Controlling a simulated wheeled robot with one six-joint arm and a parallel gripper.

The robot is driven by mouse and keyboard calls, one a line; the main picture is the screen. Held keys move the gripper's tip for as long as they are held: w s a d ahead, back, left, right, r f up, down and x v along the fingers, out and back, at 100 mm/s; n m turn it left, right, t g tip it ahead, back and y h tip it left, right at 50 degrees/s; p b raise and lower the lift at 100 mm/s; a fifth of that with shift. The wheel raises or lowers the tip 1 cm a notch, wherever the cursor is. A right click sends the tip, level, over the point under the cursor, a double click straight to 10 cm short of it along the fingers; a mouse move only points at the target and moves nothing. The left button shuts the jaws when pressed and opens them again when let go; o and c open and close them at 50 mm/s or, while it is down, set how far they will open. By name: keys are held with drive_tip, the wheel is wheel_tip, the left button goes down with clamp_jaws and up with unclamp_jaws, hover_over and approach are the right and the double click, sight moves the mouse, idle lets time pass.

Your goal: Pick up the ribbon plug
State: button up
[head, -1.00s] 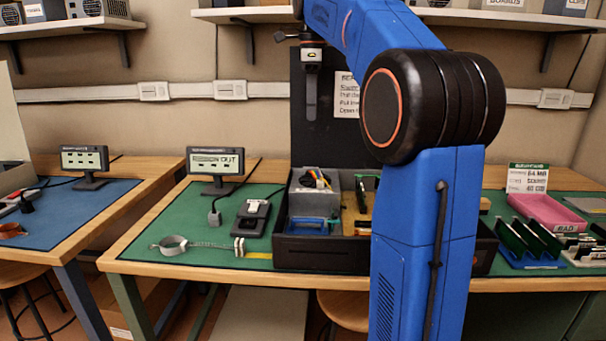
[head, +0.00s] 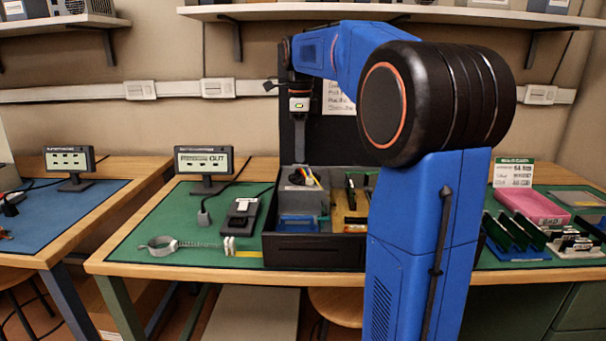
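My gripper (head: 300,158) points straight down above the open dark case (head: 312,248) on the green mat. Its fingers appear as one narrow dark shape, so I cannot see whether they are apart. Below and just right of the fingertips, a bundle of coloured wires (head: 315,177) rises from the grey box (head: 290,200) in the case. I cannot make out which part is the ribbon plug; it may belong to this bundle. The gap between fingertips and wires is too small to judge.
The case also holds a blue part (head: 297,221) and dark upright boards (head: 350,195). A strap with a coiled cord (head: 160,245), a small meter (head: 242,215) and a monitor (head: 205,162) stand left. A pink tray (head: 533,207) and board racks (head: 517,240) are right.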

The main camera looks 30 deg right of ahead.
sight(303, 170)
drive_tip(key=shift+s+d+f, duration=0.1)
drive_tip(key=shift+d+f, duration=0.05)
drive_tip(key=shift+f, duration=1.1)
drive_tip(key=shift+s+d+f, duration=0.1)
drive_tip(key=shift+d+f, duration=0.05)
drive_tip(key=shift+f, duration=1.1)
clamp_jaws()
